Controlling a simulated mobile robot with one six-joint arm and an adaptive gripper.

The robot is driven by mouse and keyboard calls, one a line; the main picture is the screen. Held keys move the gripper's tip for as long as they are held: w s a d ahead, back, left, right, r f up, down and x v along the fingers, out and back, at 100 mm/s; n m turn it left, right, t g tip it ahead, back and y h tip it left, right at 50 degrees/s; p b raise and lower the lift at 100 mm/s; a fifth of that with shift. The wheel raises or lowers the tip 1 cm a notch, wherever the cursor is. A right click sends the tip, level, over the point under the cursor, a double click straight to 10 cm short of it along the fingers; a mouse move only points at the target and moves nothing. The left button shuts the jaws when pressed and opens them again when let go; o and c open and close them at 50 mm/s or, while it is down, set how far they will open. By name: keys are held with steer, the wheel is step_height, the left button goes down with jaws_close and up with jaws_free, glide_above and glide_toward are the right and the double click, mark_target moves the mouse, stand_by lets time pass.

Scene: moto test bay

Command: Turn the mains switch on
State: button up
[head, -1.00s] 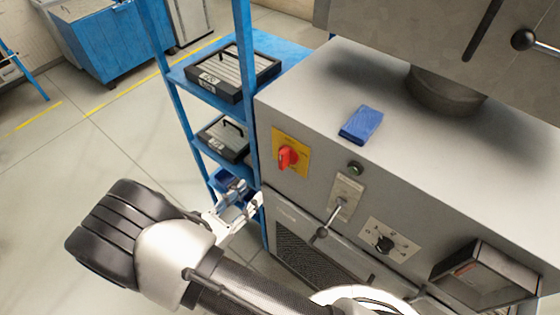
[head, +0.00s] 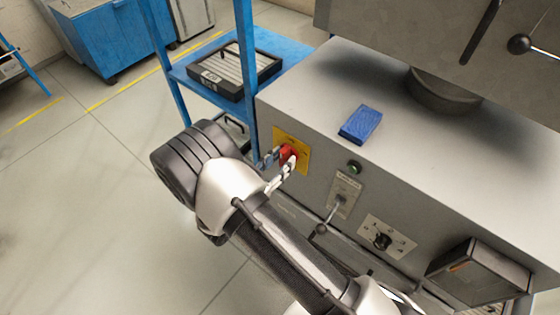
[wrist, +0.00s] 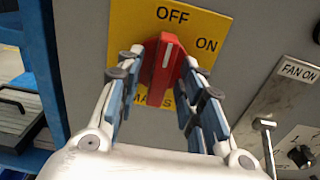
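The mains switch is a red rotary handle (wrist: 166,68) on a yellow plate (wrist: 207,30). In the wrist view its white line points up towards OFF, with ON to the upper right. In the head view the red handle (head: 288,152) shows on the left of the grey machine front, partly covered by my fingers. My gripper (wrist: 160,75) has one finger on each side of the handle. A gap shows at the left finger; the right finger is very close, and I cannot tell if it touches. My gripper also shows at the switch in the head view (head: 279,164).
A FAN ON lever (head: 333,212), a small round lamp or button (head: 355,167) and a dial (head: 383,241) sit right of the switch. A blue shelf (head: 247,75) stands close on the left. A blue cloth or sponge (head: 361,124) lies on the machine top.

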jaws_close()
stand_by(0.3)
